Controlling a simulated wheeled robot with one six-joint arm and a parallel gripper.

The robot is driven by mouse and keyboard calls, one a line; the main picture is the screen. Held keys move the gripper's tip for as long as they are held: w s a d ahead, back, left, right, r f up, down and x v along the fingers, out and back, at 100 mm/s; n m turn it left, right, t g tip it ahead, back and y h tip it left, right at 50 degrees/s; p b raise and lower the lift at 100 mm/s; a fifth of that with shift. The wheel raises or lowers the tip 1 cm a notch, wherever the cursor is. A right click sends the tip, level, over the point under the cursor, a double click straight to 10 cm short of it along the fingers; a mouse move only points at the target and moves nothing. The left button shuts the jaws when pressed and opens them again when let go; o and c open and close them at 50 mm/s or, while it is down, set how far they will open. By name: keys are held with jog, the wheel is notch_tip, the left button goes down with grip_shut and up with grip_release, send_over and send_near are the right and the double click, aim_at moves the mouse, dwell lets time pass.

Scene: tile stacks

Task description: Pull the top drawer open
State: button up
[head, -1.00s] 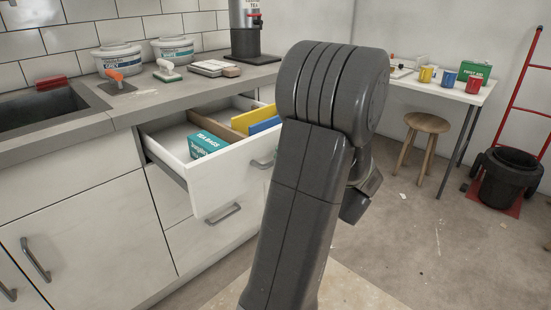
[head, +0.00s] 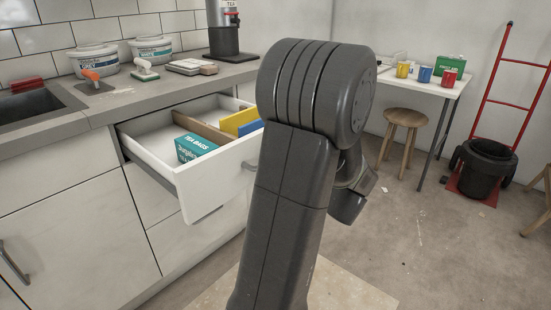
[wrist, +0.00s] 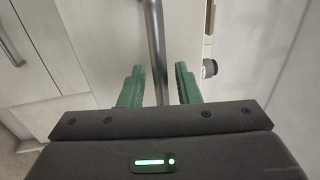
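The top drawer (head: 215,180) stands well open under the counter in the head view. It holds a teal tea bags box (head: 194,147), a yellow item (head: 238,121) and a blue item (head: 250,128) beside a wooden divider. Gaps show between the bar and both fingers. In the head view my arm hides the gripper.
The counter (head: 100,112) carries tubs, a scrub brush and a coffee machine. A stool (head: 405,118) and a white table (head: 440,90) with mugs stand to the right. A black bin (head: 485,170) stands by a red ladder. The floor between is mostly clear.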

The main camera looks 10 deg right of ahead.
jog(key=p+v, duration=0.2)
jog(key=v, duration=1.2)
jog(key=shift+w, duration=0.15)
jog(key=b+x, duration=0.2)
jog(key=x, duration=1.2)
